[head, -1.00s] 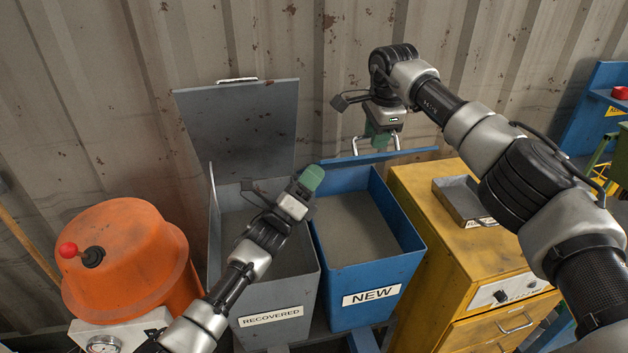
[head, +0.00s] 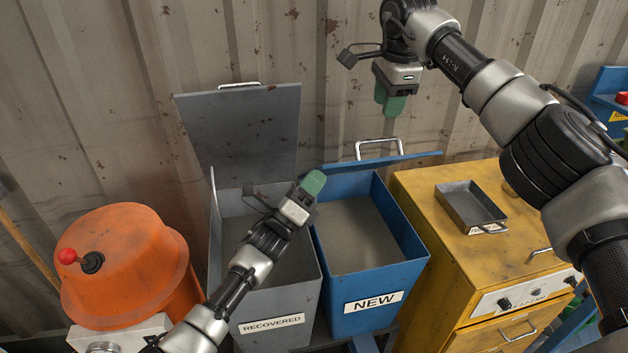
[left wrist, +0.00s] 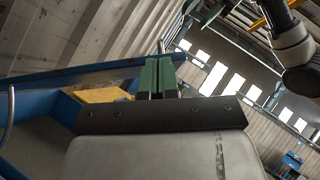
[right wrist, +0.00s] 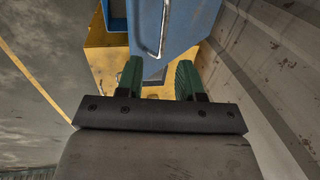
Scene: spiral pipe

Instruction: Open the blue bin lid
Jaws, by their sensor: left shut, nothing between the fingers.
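The blue bin (head: 373,292), labelled NEW, has its lid (head: 410,159) raised and seen almost edge-on in the head view; grey contents show below it. The lid's metal handle (head: 378,143) stands on its outer face. In the right wrist view the lid (right wrist: 190,20) and handle (right wrist: 152,45) lie ahead, beyond the fingertips. My right gripper (head: 390,106) is open and empty, above and apart from the handle; its fingers also show spread in the right wrist view (right wrist: 160,80). My left gripper (head: 313,182) is shut and empty by the blue bin's left rim.
The grey RECOVERED bin (head: 275,335) stands left with its lid (head: 240,130) raised. An orange drum (head: 130,265) is further left. A yellow cabinet (head: 440,245) with a small metal tray (head: 470,208) stands right. A corrugated wall (head: 330,60) closes the back.

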